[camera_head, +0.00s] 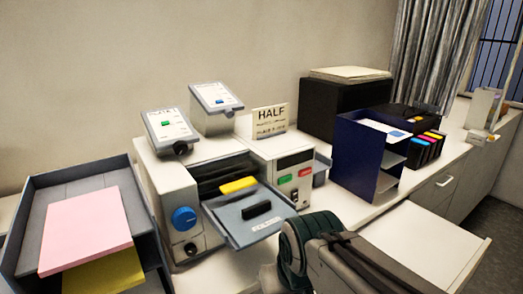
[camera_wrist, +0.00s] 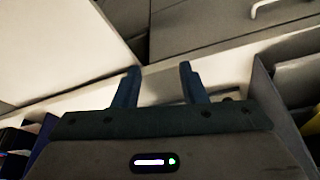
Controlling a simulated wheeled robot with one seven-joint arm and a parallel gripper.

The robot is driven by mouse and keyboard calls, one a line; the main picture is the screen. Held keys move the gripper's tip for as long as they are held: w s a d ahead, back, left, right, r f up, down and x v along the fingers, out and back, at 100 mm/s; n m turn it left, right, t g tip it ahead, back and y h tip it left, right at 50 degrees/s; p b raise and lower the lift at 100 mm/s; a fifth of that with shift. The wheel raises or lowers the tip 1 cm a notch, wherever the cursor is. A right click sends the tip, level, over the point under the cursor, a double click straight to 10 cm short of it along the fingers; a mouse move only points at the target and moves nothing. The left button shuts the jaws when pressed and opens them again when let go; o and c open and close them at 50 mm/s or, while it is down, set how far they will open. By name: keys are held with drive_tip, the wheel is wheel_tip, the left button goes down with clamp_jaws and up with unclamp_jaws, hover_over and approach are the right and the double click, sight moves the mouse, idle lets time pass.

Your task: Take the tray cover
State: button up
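A grey-blue panel with a black handle (camera_head: 257,209) and a small label, likely the tray cover (camera_head: 234,220), sticks out from the front of the white machine (camera_head: 171,182). A yellow piece (camera_head: 238,185) lies behind the handle. My arm is in the lower right of the head view, to the right of the panel; its fingertips cannot be made out there. In the wrist view my gripper (camera_wrist: 160,84) has its two fingers apart with nothing between them. It faces the counter edge and cabinet fronts; the panel is not seen in that view.
A grey tray stack (camera_head: 35,225) with pink and yellow paper stands at left. A dark blue rack (camera_head: 357,157) and a printer with coloured cartridges (camera_head: 408,135) stand at right. A "HALF" sign (camera_head: 270,119) stands behind. A pale surface (camera_head: 425,240) juts out at lower right.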

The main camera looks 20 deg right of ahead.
wheel_tip(320, 180, up, 19)
drive_tip(key=m+g+h, duration=0.1)
drive_tip(key=m+g, duration=0.2)
drive_tip(key=m, duration=1.1)
hover_over(256, 205)
drive_tip(key=a, duration=0.2)
drive_tip(key=shift+s+d+r+b, duration=0.15)
drive_tip(key=shift+s+b, duration=0.2)
drive_tip(key=f, duration=0.4)
drive_tip(key=d+f, duration=0.1)
drive_tip(key=f, duration=0.8)
drive_tip(key=shift+w+d+f, duration=0.25)
drive_tip(key=shift+d+f, duration=0.05)
drive_tip(key=shift+f, duration=0.1)
